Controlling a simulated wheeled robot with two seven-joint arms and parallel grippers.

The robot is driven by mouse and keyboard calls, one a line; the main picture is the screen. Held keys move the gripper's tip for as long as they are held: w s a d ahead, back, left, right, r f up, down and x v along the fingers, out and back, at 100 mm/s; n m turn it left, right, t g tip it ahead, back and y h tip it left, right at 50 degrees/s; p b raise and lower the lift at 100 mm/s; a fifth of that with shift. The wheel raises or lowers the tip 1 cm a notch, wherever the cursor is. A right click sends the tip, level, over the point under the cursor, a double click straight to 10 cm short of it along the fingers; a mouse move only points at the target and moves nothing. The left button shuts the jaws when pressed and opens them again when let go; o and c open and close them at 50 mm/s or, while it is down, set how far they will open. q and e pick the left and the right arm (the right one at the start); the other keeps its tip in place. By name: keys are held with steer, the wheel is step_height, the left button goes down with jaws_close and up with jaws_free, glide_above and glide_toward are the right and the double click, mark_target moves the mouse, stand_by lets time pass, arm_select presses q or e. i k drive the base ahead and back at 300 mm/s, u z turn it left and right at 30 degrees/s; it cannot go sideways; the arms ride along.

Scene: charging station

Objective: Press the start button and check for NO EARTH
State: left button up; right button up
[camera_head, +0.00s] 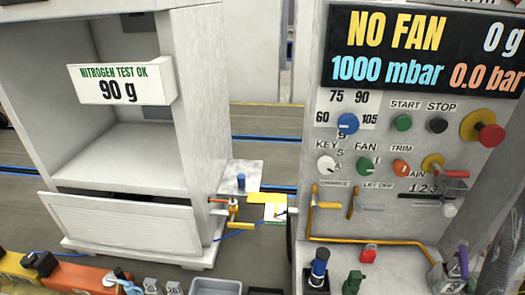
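The green start button (403,123) is on the grey control panel (310,140) at the right, under the label START. The dark display (420,50) above it reads NO FAN in yellow, with 0 g, 1000 mbar in blue and 0.0 bar in orange. NO EARTH does not show on it. The black stop button (437,125) is just right of the start button. Neither of my grippers can be made out in the head view, and nothing covers the start button.
A red button on a yellow base (490,134) is at the panel's right. Blue, white, green and orange knobs and several levers are below. A grey cabinet (125,225) at the left bears a sign (121,84) reading NITROGEN TEST OK, 90 g. Small parts line the bottom edge.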

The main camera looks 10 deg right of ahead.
mark_target(402, 124)
steer(key=z, duration=1.3)
